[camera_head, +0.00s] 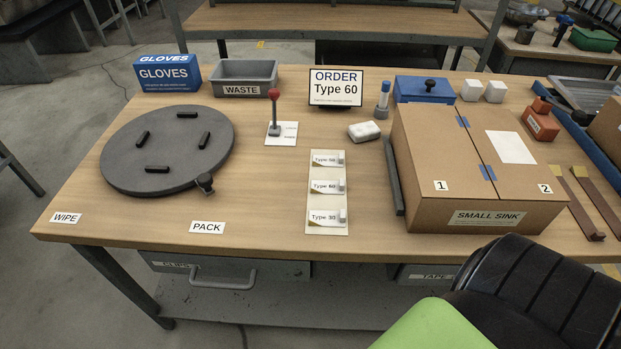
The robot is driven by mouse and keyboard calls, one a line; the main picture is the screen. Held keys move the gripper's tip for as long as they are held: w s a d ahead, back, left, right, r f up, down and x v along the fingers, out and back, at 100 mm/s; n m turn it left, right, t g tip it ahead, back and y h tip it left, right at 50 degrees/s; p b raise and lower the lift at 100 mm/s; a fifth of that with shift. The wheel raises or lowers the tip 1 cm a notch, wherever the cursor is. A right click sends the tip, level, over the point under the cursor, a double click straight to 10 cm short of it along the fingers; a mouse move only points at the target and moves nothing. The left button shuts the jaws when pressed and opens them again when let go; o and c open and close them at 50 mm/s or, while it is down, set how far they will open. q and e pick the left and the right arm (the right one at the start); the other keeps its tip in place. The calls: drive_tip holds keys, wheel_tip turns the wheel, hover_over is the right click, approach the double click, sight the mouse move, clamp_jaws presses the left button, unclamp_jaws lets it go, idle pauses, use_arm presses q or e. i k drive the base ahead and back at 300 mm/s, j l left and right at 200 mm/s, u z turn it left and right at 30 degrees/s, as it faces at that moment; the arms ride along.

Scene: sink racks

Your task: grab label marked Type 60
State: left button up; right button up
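A pale label holder (327,231) lies flat on the wooden table, right of centre, with three white labels in a column. The middle label reads Type 60 (325,187) and has a small grey block at its right end. The top label (325,159) is too small to read surely. The bottom label reads Type 30 (324,217). The order sign (335,88) behind them reads Type 60. Neither of my grippers shows in the head view.
A taped cardboard box (430,165) marked SMALL SINK stands right of the labels, beside a dark bar (393,176). A round grey turntable (120,160) is at left. A red-knobbed lever (273,110) stands behind. Bare table lies between turntable and labels.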

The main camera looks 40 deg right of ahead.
sight(323, 188)
drive_tip(key=j+z, duration=0.1)
drive_tip(key=z, duration=0.3)
drive_tip(key=i+j+z, duration=0.1)
drive_tip(key=z, duration=0.25)
drive_tip(key=j+z, duration=0.1)
drive_tip(key=z, duration=0.3)
